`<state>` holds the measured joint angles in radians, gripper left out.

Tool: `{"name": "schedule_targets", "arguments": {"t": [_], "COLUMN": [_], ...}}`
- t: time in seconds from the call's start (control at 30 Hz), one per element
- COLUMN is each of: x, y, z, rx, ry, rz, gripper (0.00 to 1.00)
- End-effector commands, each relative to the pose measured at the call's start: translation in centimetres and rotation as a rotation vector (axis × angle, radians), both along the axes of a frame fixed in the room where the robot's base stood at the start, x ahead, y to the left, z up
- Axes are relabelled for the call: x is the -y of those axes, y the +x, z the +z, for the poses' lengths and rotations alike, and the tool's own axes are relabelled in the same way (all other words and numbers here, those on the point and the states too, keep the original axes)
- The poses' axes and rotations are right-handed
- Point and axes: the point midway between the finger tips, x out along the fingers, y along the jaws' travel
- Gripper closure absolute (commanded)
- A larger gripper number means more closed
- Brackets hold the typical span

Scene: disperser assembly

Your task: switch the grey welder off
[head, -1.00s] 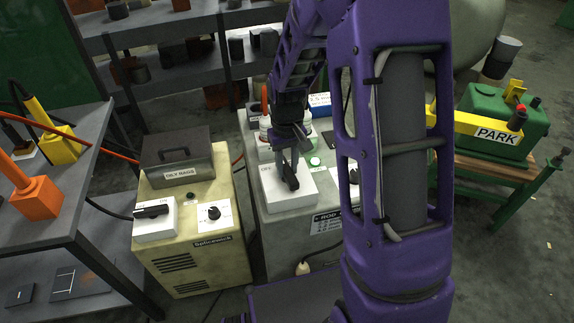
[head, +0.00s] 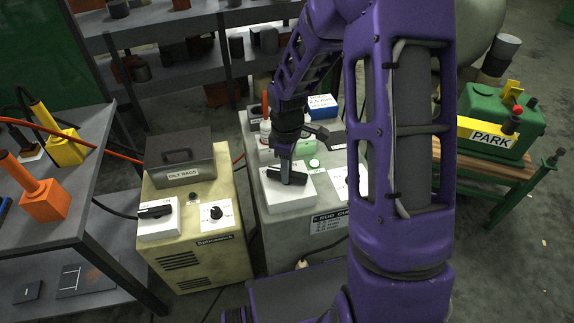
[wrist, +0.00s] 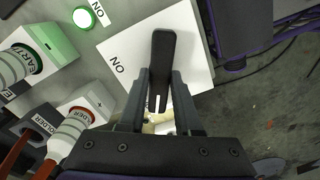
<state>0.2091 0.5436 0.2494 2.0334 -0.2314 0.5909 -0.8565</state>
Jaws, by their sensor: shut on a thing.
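The grey welder (head: 288,235) stands in the middle of the head view. A white plate on its top (head: 300,197) carries a black switch lever (head: 293,178). My gripper (head: 286,174) reaches down from above onto this lever. In the wrist view the two fingers of my gripper (wrist: 159,82) lie on either side of the black lever (wrist: 162,50) and are shut on it. The word ON shows on the white plate (wrist: 185,85) left of the lever. A bright green lamp (wrist: 83,18) on the welder top has an ON label beside it.
A beige welder (head: 195,262) with its own black lever (head: 155,212) and a grey box (head: 180,158) stands to the left.

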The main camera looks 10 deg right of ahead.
Motion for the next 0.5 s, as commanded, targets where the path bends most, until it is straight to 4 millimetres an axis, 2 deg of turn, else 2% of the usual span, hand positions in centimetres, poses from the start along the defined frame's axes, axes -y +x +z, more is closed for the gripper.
{"name": "schedule_targets", "arguments": {"t": [0.5], "x": [-0.01], "y": [0.02], "z": [0.25], "rx": [0.000], "ry": [0.001], "rz": [0.405], "gripper": [1.00]}}
